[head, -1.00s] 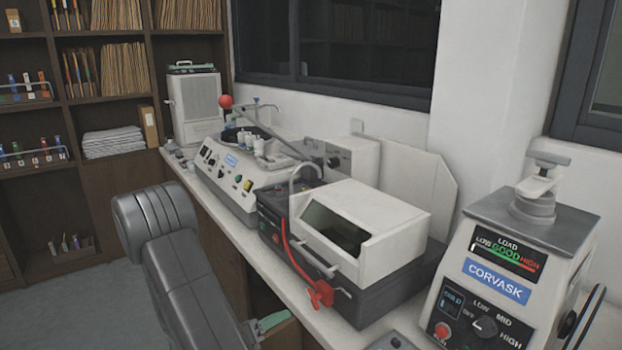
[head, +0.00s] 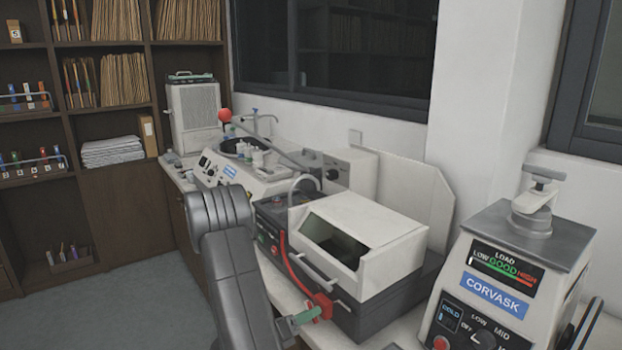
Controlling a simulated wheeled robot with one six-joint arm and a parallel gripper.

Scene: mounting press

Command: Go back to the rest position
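My grey arm (head: 235,265) rises from the bottom of the head view, left of centre, and bends at its rounded top joint. The mounting press (head: 495,290), labelled CORVASK, stands at the right with a load gauge, a dial and a clamp handle (head: 538,187) on top.
A white-hooded machine (head: 375,225) with a red hose stands mid-bench. Behind it are a polisher (head: 240,180) with a red-knobbed lever and a pale cabinet (head: 195,115). Shelves (head: 75,130) with racks and folders fill the left. Grey floor (head: 130,290) lies open at lower left.

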